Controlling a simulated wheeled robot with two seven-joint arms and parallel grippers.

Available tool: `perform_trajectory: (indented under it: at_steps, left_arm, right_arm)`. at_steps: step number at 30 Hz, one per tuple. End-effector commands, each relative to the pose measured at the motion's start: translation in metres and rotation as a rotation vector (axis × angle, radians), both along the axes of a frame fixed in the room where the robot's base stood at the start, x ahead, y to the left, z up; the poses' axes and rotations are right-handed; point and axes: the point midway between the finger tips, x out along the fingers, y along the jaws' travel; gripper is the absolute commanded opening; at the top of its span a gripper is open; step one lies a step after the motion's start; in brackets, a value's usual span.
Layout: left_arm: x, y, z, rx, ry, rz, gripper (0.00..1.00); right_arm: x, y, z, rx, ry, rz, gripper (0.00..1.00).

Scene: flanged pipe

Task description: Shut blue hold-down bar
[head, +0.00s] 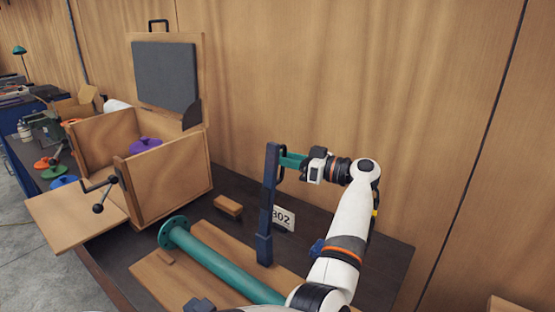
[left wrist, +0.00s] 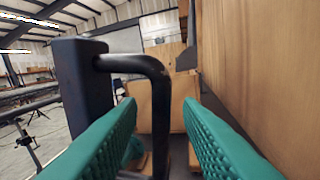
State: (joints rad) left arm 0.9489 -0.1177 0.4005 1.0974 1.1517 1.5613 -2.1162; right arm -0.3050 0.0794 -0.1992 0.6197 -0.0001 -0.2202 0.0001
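The blue hold-down bar (head: 268,205) stands upright at the back edge of the wooden board, raised off the pipe. Its dark bent handle (left wrist: 150,68) sticks out from the bar's upper part (left wrist: 82,92) in the left wrist view. My left gripper (head: 291,160) is at the upper part of the bar, on its right side. Its green fingers (left wrist: 158,102) are spread apart, with the handle's downward leg between them and gaps on both sides. The green flanged pipe (head: 225,262) lies on the board (head: 152,278). My right gripper is not in view.
An open wooden box (head: 180,178) with a raised lid and a purple part (head: 145,145) stands at the left. A wooden block (head: 228,206) and a "302" sign (head: 284,217) sit near the bar. The wooden wall (head: 430,110) rises close behind.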

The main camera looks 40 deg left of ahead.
Motion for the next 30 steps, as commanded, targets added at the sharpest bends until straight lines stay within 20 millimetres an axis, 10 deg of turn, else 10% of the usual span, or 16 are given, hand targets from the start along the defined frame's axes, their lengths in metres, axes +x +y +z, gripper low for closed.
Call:
perform_trajectory:
  at_steps: [16,23,30]
  left_arm:
    - [-0.008,0.026,0.0,0.0,0.0,0.0,0.33]
    - [-0.008,0.026,0.0,0.0,0.0,0.0,0.0]
    - [-0.008,0.026,0.0,0.0,0.0,0.0,0.0]
  right_arm:
    - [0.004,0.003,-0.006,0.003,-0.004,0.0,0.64]
    - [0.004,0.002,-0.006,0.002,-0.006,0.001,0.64]
    - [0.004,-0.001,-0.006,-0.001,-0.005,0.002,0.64]
